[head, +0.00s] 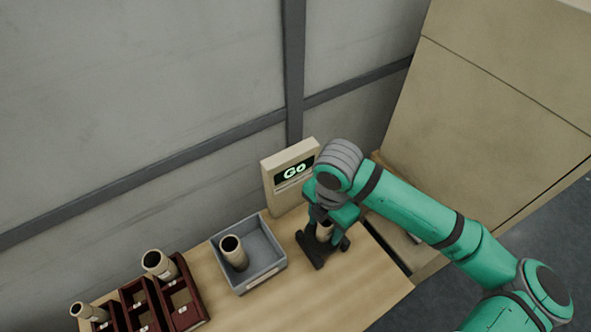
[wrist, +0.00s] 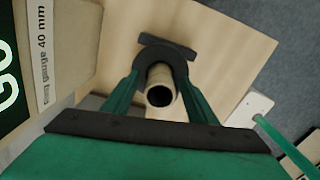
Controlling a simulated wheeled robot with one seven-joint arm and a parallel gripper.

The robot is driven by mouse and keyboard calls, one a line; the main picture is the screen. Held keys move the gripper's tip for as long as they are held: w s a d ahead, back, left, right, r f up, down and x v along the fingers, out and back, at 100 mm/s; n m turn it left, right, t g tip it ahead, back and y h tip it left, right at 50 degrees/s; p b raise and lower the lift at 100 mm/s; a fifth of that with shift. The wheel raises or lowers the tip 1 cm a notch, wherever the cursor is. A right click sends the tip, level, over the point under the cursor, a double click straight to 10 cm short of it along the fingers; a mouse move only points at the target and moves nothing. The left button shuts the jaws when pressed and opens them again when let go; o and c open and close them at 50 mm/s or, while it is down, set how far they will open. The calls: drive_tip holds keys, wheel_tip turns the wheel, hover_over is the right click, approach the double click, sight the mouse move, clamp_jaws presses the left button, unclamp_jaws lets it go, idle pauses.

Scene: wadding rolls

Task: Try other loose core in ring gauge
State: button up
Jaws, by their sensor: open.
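The dark ring gauge (head: 314,249) stands on the wooden bench, and its ring (wrist: 150,57) shows in the wrist view. A tan hollow core (head: 324,231) stands at the gauge, partly hidden by my gripper; in the wrist view the core (wrist: 161,88) appears within the ring. My gripper (wrist: 160,88) is open, with one finger on each side of this core; whether they touch it I cannot tell. Another tan core (head: 233,250) stands tilted in the grey tray (head: 271,280). The display (head: 290,176) behind the gauge reads "Go".
Dark red racks (head: 185,308) at the lower left hold two more cores, one at the back (head: 156,263) and one at the far left (head: 86,312). A label (wrist: 43,45) reads "gauge 40 mm". The bench front between tray and right edge is clear.

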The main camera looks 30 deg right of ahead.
wheel_tip(320, 180, up, 10)
drive_tip(key=shift+r, duration=0.2)
drive_tip(key=shift+s, duration=0.1)
idle(0.3)
